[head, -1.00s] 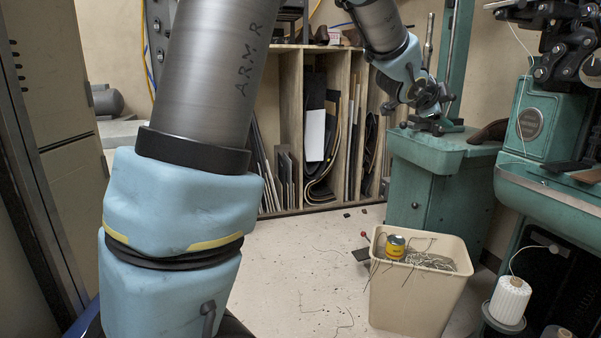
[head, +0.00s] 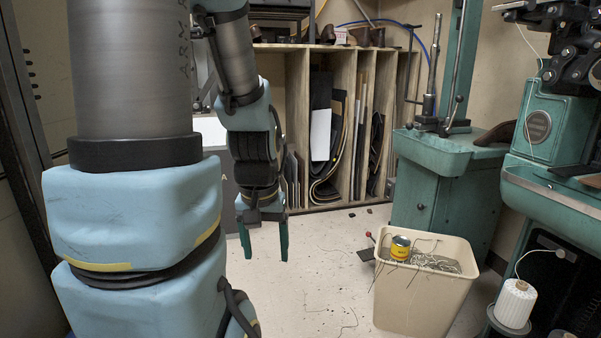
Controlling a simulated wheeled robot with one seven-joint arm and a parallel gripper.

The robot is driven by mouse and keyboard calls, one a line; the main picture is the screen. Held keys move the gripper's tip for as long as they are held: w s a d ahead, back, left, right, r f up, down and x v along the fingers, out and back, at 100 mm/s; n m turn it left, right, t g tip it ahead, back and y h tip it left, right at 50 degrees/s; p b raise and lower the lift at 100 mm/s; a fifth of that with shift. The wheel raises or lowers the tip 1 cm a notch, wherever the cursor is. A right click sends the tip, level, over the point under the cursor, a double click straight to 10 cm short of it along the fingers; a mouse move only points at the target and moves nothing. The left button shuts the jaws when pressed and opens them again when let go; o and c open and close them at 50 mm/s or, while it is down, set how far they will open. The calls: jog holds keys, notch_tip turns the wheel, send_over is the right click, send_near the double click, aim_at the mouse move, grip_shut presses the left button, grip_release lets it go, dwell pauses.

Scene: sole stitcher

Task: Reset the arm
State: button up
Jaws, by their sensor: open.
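My gripper (head: 265,248) hangs in the middle left of the head view, its two dark green fingers pointing down and spread apart. Nothing is between the fingers. My blue and grey arm fills the left of the view and comes down to the gripper from above. Bare floor and the foot of the shelf show behind the fingers. The gripper appears clear of everything around it.
A cream bin (head: 425,296) with thread scraps and a yellow can (head: 400,246) stands right of my gripper. Green machines (head: 440,190) line the right side, with a white thread spool (head: 514,304). A wooden rack (head: 345,65) stands behind. Some speckled floor (head: 320,270) is free.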

notch_tip(320, 180, up, 24)
jog(key=p, duration=2.2)
jog(key=shift+w, duration=0.15)
